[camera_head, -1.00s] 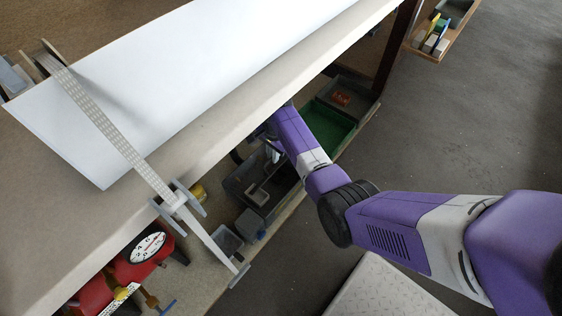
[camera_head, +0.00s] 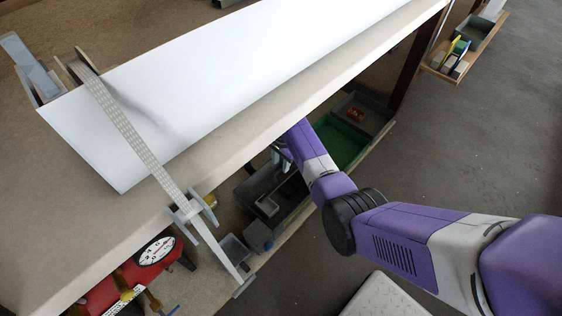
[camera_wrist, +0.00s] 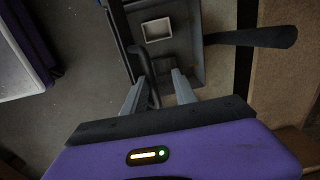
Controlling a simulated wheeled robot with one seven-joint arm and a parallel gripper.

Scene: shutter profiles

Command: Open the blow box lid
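A dark grey box-like thing with a flat top (camera_wrist: 182,50), which I take to be the blow box, fills the top middle of the wrist view. A small pale square frame (camera_wrist: 157,29) and a dark curved bar (camera_wrist: 143,68) show on it. My gripper (camera_wrist: 160,82) is open, its two grey fingers apart on either side of the bar's lower end. I cannot tell whether they touch it. In the head view my gripper (camera_head: 281,156) is mostly hidden under the workbench edge, near a dark container (camera_head: 250,193) on the lower shelf.
A black paddle-like handle (camera_wrist: 250,37) sticks out right of the box. The workbench (camera_head: 225,150) with a white sheet (camera_head: 215,75) overhangs my forearm. A green tray (camera_head: 345,143), small bins (camera_head: 233,247) and a red machine with a dial (camera_head: 115,285) stand below. Open floor lies right.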

